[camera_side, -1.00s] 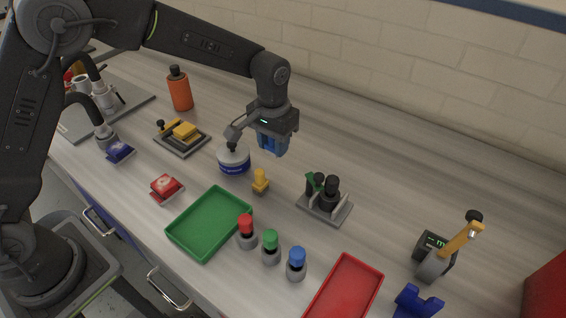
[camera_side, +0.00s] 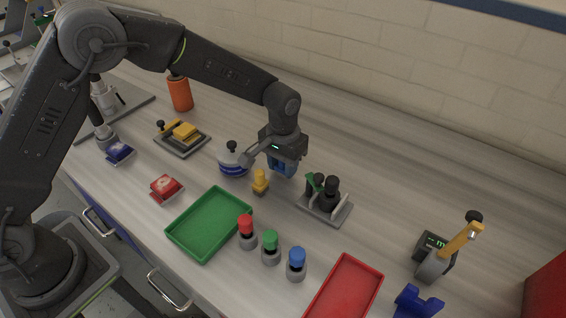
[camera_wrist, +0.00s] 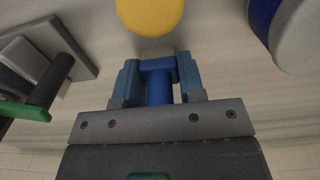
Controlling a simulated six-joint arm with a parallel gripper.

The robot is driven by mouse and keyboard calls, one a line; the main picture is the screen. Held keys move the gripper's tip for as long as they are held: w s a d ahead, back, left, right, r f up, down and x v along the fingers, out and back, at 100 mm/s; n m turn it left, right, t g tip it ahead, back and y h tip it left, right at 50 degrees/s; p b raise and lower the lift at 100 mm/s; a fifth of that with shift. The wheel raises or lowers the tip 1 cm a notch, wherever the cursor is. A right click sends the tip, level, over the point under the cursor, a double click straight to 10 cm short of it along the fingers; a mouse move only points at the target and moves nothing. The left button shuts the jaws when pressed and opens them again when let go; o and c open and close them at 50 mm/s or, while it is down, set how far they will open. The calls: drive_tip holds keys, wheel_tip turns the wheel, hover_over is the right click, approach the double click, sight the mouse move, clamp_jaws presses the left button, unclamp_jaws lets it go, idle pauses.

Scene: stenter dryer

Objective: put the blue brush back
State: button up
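My gripper (camera_side: 284,165) points down above the bench, between the blue-and-white tub and the holder. In the wrist view, its two fingers (camera_wrist: 158,84) stand on either side of a blue brush (camera_wrist: 158,90) with a rounded handle and a grey end, and they appear shut on it. In the side view, the brush is hard to separate from the bluish fingers. A grey holder (camera_side: 340,213) stands to the right, with black round-topped items and a green-handled item (camera_side: 310,183) in it. The holder also shows at the left of the wrist view (camera_wrist: 84,68).
A yellow peg-like piece (camera_side: 260,180) and the tub (camera_side: 232,165) stand close by my gripper. Red, green and blue-capped pieces (camera_side: 270,248) stand between a green tray (camera_side: 176,232) and a red tray (camera_side: 375,281). The bench behind the holder is clear.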

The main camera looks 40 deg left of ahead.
drive_tip(key=o, duration=0.4)
drive_tip(key=shift+r, duration=0.1)
wheel_tip(320, 180, up, 12)
drive_tip(key=shift+f, duration=0.15)
drive_tip(key=shift+s+a+r, duration=0.1)
drive_tip(key=shift+a+r, duration=0.05)
drive_tip(key=shift+r, duration=0.4)
drive_tip(key=s+a+r+t, duration=0.2)
drive_tip(key=s+a+r, duration=0.3)
drive_tip(key=s, duration=0.3)
drive_tip(key=s+a+r+t, duration=0.2)
drive_tip(key=s+a+r, duration=0.4)
drive_tip(key=s, duration=0.3)
drive_tip(key=shift+t, duration=0.8)
drive_tip(key=shift+s+a+f, duration=0.4)
drive_tip(key=shift+s+f, duration=0.1)
drive_tip(key=shift+s, duration=1)
drive_tip(key=shift+s+a+f, duration=0.4)
drive_tip(key=shift+s+f, duration=0.1)
drive_tip(key=shift+s, duration=1.05)
drive_tip(key=shift+s+a+f, duration=0.4)
drive_tip(key=shift+s+f, duration=0.1)
drive_tip(key=shift+s, duration=1)
